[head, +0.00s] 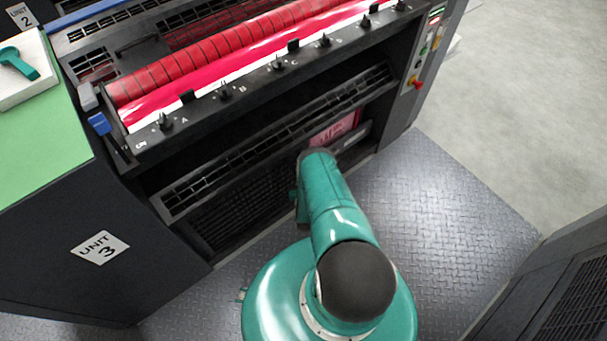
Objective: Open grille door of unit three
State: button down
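Unit three is the dark machine with the "UNIT 3" label (100,247) on its left side panel. Its front has a slanted slotted grille strip (235,166) below the red roller. A darker grille panel (228,218) sits lower, close to the floor. I cannot tell which of these is the door, or whether it is fully shut. A pink-red sign (337,128) and a grey bar (355,136) show at the right of the lower front, partly behind my arm. My teal arm reaches toward this lower front. My gripper is not visible.
The red roller (210,68) and a black rail with several knobs (278,64) overhang the front. A control panel with a red knob (417,85) is at right. Clear metal tread floor (440,210) lies right of my arm. Another dark unit (555,285) stands at lower right.

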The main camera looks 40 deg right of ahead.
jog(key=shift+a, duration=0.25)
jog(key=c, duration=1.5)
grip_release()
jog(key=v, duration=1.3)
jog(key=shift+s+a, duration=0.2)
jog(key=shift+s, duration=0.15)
